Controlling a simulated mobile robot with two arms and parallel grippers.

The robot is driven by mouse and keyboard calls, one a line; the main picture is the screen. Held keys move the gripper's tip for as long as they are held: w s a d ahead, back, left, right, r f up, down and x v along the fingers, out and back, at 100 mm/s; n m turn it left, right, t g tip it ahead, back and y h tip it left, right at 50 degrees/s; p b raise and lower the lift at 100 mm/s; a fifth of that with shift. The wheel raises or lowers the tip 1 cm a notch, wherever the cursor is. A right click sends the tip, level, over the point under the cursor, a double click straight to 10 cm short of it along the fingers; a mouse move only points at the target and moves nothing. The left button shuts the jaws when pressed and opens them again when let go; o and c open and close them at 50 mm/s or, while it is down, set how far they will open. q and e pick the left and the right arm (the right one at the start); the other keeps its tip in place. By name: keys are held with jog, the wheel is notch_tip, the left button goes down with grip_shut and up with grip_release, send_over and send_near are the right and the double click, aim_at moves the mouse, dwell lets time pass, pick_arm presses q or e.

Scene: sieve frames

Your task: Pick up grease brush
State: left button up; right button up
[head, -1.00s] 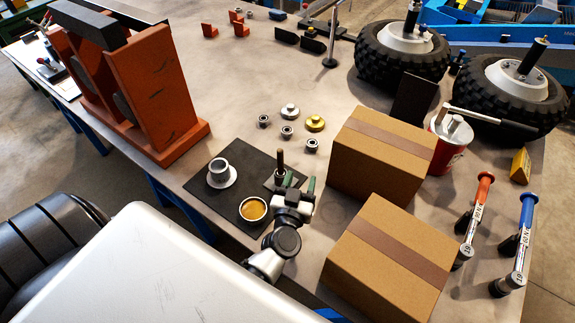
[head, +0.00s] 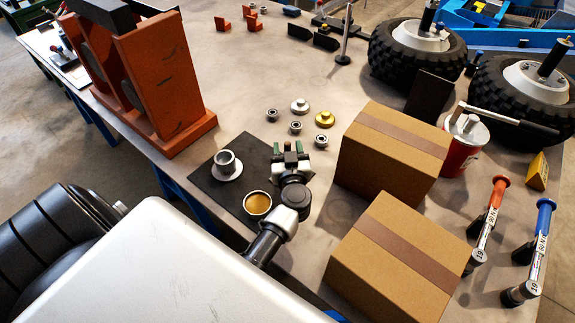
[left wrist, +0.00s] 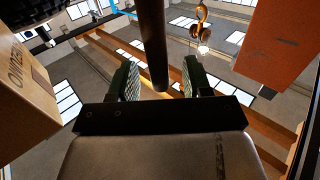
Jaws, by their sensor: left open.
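The grease brush shows in the left wrist view as a dark upright handle (left wrist: 153,45) between my left gripper's two green-padded fingers (left wrist: 159,70). The fingers are open, with a gap visible on both sides of the handle. In the head view my left gripper (head: 290,149) is at the right side of a dark mat (head: 247,149), its fingers pointing away from me. It hides most of the brush there. A tin with golden-brown contents (head: 257,203) stands near the mat's front edge. My right gripper is out of view.
Two cardboard boxes (head: 392,150) (head: 400,255) stand close on the right. Several small metal parts (head: 324,119) lie just beyond the gripper. An orange stand (head: 165,75) is at left.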

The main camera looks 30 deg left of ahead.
pick_arm(q)
jog(key=x, duration=0.2)
jog(key=shift+w+a+f+b, duration=0.15)
jog(key=shift+w+a+b, duration=0.1)
jog(key=shift+w+b, duration=0.1)
jog(key=shift+s, duration=0.1)
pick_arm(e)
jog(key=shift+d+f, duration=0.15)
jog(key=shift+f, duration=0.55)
pick_arm(q)
jog(key=shift+c, duration=0.8)
grip_shut()
